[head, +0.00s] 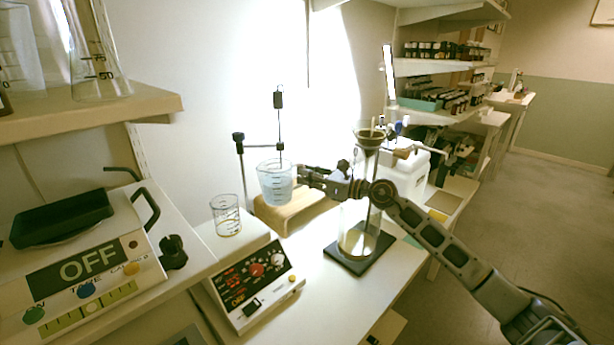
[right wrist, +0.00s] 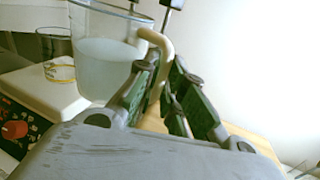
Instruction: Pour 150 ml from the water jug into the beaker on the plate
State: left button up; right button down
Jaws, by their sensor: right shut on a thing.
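The water jug (head: 275,186) is a clear graduated vessel with pale bluish water, held upright in the air. My right gripper (head: 306,178) is shut on its handle, coming from the right. In the right wrist view the fingers (right wrist: 168,92) close around the pale handle (right wrist: 158,48), with the jug (right wrist: 105,62) just beyond. The beaker (head: 227,214) is clear, with a yellowish line low down, and stands on the plate (head: 252,242), left of and below the jug. In the right wrist view the jug partly hides the beaker (right wrist: 58,70). My left gripper is out of view.
A scale reading OFF (head: 90,268) stands at the left, below a shelf with glassware (head: 150,100). A stand with a rod (head: 240,165) and wooden base is behind the jug. A tall glass column on a black base (head: 345,262) stands right, close to my right arm.

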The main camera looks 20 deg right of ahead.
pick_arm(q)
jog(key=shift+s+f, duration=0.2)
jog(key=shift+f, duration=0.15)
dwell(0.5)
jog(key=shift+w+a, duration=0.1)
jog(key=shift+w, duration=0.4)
pick_arm(e)
jog(key=shift+a+f, duration=0.1)
jog(key=shift+f, duration=0.05)
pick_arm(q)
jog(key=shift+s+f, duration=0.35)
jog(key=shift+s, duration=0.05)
pick_arm(e)
jog(key=shift+f, duration=0.1)
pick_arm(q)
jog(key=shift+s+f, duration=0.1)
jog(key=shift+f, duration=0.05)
pick_arm(e)
jog(key=shift+n, duration=0.3)
pick_arm(q)
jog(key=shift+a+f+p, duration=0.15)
jog(key=shift+p, duration=0.15)
pick_arm(e)
jog(key=shift+a+f, duration=0.1)
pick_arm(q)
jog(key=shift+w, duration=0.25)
pick_arm(e)
jog(key=shift+f+h, duration=0.1)
jog(key=shift+h, duration=0.2)
